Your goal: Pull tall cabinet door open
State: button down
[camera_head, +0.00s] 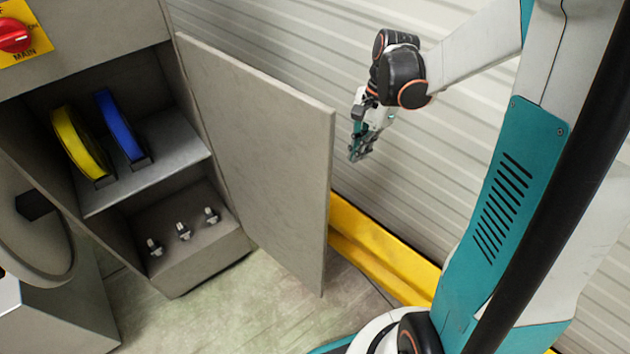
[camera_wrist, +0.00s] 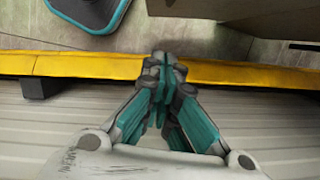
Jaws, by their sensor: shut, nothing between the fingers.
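The tall cabinet's grey door (camera_head: 262,150) stands swung wide open in the head view, hinged on its left side, with the inside of the cabinet (camera_head: 185,62) exposed. My gripper (camera_head: 356,158) is to the right of the door's free edge, apart from it, in front of the corrugated wall. In the wrist view my gripper (camera_wrist: 161,62) has its fingers together with nothing between them. A grey panel (camera_wrist: 275,18) at the top right of the wrist view may be part of the door or cabinet; I cannot tell which.
A yellow disc (camera_head: 78,142) and a blue disc (camera_head: 120,125) stand on the cabinet's shelf (camera_head: 160,165). Several small metal pieces (camera_head: 183,231) sit below. A red switch (camera_head: 14,36) is at upper left. A yellow rail (camera_head: 375,250) runs along the corrugated wall (camera_head: 430,160).

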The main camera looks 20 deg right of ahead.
jog(key=s+a+f+b, duration=0.2)
jog(key=a+f+b, duration=0.3)
jog(key=f, duration=0.4)
jog(key=shift+a+f, duration=0.35)
jog(key=shift+a, duration=0.4)
